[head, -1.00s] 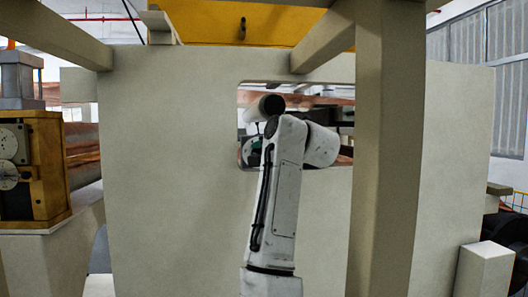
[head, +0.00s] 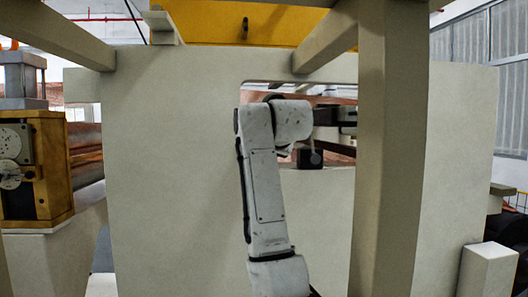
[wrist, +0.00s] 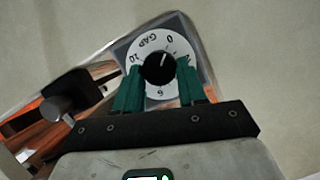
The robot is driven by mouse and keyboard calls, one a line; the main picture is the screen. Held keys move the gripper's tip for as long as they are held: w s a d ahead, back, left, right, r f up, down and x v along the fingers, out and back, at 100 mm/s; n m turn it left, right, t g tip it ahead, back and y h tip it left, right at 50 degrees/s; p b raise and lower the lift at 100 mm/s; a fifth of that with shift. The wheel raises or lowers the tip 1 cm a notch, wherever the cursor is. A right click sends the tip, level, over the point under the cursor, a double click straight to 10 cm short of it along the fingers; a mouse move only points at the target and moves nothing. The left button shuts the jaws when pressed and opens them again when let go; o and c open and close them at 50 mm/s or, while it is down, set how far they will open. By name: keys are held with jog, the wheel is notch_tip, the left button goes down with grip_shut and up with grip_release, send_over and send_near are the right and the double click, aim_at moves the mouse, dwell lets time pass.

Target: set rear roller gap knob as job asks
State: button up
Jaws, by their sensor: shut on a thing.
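In the wrist view a black round knob (wrist: 158,69) sits at the centre of a white dial (wrist: 145,57) marked GAP, with figures around its rim. A pale line on the knob points up and slightly right, roughly toward the 0. My gripper (wrist: 160,74) has its green fingers on either side of the knob and is shut on it. Part of the dial's lower scale is hidden by the fingers. In the head view my arm reaches into the opening in the pale panel (head: 180,160); the knob and gripper cannot be made out there.
A grey cylinder on a black block (wrist: 70,98) lies close to the left of the dial, with coppery surfaces behind it. The opening's edges surround my wrist closely. A pale post (head: 385,170) stands right of my arm. A yellow roller housing (head: 52,170) stands at the left.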

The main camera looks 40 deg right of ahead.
jog(key=shift+f+n, duration=0.25)
jog(key=shift+n, duration=0.05)
dwell(0.4)
jog(key=o, duration=1.1)
jog(key=shift+r, duration=0.1)
jog(key=shift+c, duration=0.2)
jog(key=shift+a+r, duration=0.1)
jog(key=b+v, duration=0.3)
jog(key=v, duration=0.7)
jog(key=shift+s+a+b, duration=0.15)
jog(key=shift+a+b, duration=0.15)
jog(key=shift+b, duration=0.1)
jog(key=shift+r, duration=0.1)
